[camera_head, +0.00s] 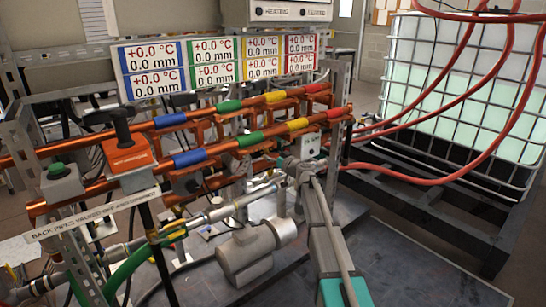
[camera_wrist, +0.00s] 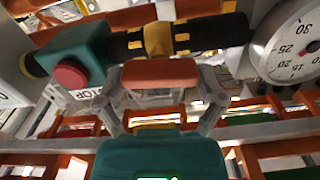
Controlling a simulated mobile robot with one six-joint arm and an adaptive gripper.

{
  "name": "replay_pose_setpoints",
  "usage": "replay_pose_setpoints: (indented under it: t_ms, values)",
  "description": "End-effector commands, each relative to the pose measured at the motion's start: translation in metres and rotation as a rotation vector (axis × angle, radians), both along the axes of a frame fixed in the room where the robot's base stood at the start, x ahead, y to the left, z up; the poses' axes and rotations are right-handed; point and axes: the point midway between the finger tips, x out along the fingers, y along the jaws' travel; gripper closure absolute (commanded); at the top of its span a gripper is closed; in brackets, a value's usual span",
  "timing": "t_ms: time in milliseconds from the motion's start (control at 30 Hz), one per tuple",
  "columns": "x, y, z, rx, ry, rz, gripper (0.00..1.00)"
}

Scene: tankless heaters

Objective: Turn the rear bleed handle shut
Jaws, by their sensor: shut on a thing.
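In the wrist view, an orange-red bar-shaped handle (camera_wrist: 160,72) lies crosswise between my fingertips. My gripper (camera_wrist: 163,84) has one grey finger at each end of the bar and is shut on it. I take this bar for the bleed handle; the frames do not show whether it is the rear one. In the head view, my gripper (camera_head: 296,168) reaches the rig just below the lower copper pipe, near its right part. The handle is hidden there behind my gripper and arm.
In the wrist view, a dark pipe with a yellow band (camera_wrist: 158,40), a green box with a red button (camera_wrist: 70,75) and a round gauge (camera_wrist: 296,45) crowd the gripper. In the head view, copper pipes (camera_head: 105,187), a pump motor (camera_head: 245,256) and red hoses (camera_head: 430,180) stand around.

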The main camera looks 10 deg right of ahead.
Motion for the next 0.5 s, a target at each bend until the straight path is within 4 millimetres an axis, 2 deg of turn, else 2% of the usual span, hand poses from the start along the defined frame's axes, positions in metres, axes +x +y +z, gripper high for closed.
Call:
replay_pose_setpoints:
  t_ms: [267,500]
  values:
    - [0.0013,-0.0017,-0.0001,0.092,0.053,-0.003,0.59]
    - [0.002,-0.0026,-0.0004,0.246,0.143,-0.003,0.59]
